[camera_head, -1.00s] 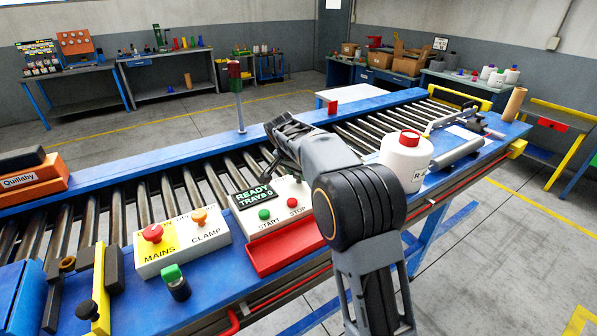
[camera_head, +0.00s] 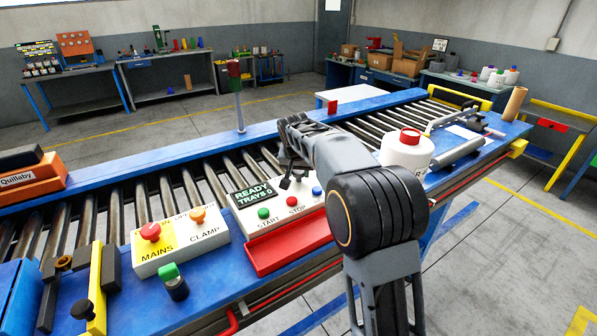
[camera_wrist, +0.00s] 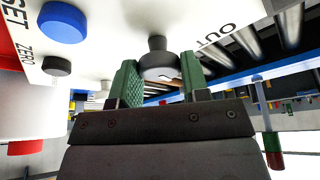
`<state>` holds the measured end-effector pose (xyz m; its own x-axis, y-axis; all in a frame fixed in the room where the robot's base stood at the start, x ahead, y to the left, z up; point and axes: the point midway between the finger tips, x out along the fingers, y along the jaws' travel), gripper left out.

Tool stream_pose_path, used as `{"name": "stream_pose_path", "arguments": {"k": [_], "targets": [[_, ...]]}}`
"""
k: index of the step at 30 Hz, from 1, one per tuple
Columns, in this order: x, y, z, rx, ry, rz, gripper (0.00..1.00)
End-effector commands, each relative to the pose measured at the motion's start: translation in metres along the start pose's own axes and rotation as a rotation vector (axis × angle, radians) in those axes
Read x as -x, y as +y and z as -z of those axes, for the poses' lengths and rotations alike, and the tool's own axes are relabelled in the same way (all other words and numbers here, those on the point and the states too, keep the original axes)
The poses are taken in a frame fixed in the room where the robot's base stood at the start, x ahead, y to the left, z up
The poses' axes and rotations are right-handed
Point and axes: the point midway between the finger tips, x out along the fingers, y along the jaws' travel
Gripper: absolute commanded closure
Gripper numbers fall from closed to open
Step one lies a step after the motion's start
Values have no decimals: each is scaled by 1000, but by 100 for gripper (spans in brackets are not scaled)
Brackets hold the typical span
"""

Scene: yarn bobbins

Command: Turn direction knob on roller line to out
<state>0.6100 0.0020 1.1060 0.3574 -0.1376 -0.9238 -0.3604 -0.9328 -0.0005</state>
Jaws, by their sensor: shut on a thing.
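The direction knob (camera_wrist: 158,64) is dark grey and stands out from a white panel in the wrist view. The printed word OUT (camera_wrist: 217,36) is to its right on the panel. My gripper (camera_wrist: 158,84) has its two green-padded fingers on either side of the knob and is shut on it. A small pale mark shows on the knob, but which way it points is unclear. In the head view my gripper (camera_head: 291,172) is at the white control panel (camera_head: 300,223) on the roller line; the arm and fingers hide the knob there.
A blue button (camera_wrist: 63,22) and a small dark button (camera_wrist: 57,66) are close by on the panel. Green START (camera_head: 264,213) and red STOP (camera_head: 292,201) buttons are near my gripper.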

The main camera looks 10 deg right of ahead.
Motion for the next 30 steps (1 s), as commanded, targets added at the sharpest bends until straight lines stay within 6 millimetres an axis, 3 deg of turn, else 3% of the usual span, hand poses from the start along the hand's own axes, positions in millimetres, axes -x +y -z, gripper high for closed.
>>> {"name": "stream_pose_path", "arguments": {"k": [30], "targets": [[0,3,2,835,2,347,82]]}}
